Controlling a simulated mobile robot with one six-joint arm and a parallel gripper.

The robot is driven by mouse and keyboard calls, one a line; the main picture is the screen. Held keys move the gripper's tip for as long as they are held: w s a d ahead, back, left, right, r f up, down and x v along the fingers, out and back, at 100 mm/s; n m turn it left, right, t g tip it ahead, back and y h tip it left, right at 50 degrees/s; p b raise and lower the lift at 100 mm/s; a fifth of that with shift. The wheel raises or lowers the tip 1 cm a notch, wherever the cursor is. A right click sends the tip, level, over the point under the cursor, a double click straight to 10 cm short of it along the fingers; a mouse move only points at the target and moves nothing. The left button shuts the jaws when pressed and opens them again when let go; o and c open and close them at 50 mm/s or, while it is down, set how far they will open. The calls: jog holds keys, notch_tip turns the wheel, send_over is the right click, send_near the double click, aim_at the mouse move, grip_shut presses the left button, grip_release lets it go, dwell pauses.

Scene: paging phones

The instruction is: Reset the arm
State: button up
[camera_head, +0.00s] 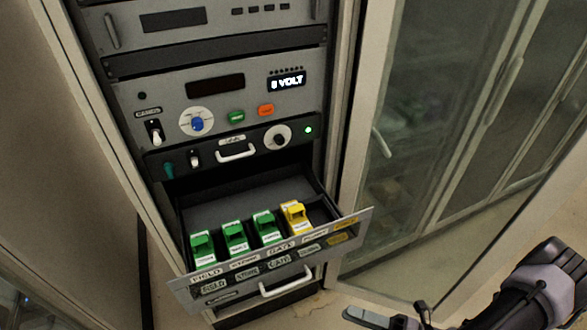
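My arm (540,287) enters at the lower right of the head view. My gripper (385,318) is at the bottom edge, to the right of the open drawer and apart from it. One grey finger shows there, and the rest is cut off by the frame, so I cannot tell whether it is open or shut. No held object shows.
The rack's drawer (275,268) is pulled out, with several green modules (235,237) and a yellow one (296,216) inside. Above it is a control panel (216,105) with knobs and switches. A glass-doored cabinet (450,130) stands at right. Bare floor (345,300) shows between drawer and arm.

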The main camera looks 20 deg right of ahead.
jog(key=w+a+r+n+g+h+b, duration=0.25)
jog(key=r+n+g, duration=0.4)
jog(key=n, duration=0.45)
jog(key=w+a+r+n+g+h+b, duration=0.1)
jog(key=w+a+r+n+g+h, duration=0.3)
jog(key=n+g, duration=0.55)
jog(key=s+a+r+n+t+h+b, duration=0.1)
jog(key=a+r+n+t, duration=0.3)
jog(key=n, duration=0.5)
jog(key=s+a+r+n+t+h+b, duration=0.1)
jog(key=a+r+n+t+h, duration=0.3)
jog(key=r+n, duration=0.5)
jog(key=shift+a+r+t+h, duration=0.15)
jog(key=shift+a+t+h, duration=0.2)
jog(key=shift+a, duration=0.5)
